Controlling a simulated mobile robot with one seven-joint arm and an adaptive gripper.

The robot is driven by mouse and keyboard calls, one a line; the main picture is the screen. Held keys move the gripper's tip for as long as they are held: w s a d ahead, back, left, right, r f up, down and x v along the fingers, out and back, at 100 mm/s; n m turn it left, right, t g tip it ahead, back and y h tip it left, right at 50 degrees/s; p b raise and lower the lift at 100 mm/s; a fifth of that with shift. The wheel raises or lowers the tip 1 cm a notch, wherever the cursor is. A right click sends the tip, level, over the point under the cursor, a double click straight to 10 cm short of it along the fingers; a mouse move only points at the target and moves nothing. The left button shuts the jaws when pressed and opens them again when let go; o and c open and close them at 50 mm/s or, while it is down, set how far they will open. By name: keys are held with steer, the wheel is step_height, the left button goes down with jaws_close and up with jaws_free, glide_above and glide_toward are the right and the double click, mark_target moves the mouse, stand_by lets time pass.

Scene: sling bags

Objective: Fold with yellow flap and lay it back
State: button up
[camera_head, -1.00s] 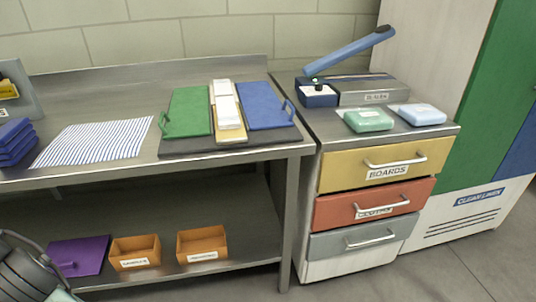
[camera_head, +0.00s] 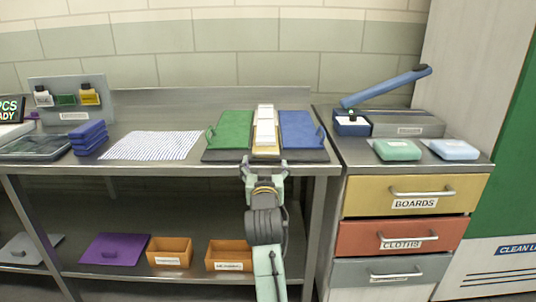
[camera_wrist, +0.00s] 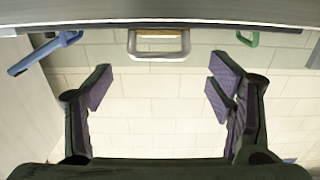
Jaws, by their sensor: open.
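The folding board lies on the steel bench with a dark base (camera_head: 224,156), a green flap (camera_head: 231,131) on the left and a blue flap (camera_head: 299,130) on the right. The narrow yellow flap (camera_head: 266,151) lies flat between them, mostly hidden under a folded white cloth (camera_head: 265,128). My gripper (camera_head: 263,164) is open and empty just in front of the board's near edge. A blue handle (camera_wrist: 45,52) and a green handle (camera_wrist: 250,40) show either side.
A striped cloth (camera_head: 153,145) lies flat left of the board, beside blue folded cloths (camera_head: 88,137). Right stands a drawer unit (camera_head: 345,197) carrying a blue-levered device (camera_head: 385,88) and green (camera_head: 396,149) and light-blue (camera_head: 453,149) packs. Orange bins (camera_head: 169,250) sit on the lower shelf.

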mark_target(265, 154)
steer(key=w+p, duration=0.1)
steer(key=w, duration=0.6)
steer(key=shift+r, duration=0.1)
steer(key=shift+c, duration=0.5)
steer(key=shift+a, duration=0.1)
steer(key=c, duration=1.3)
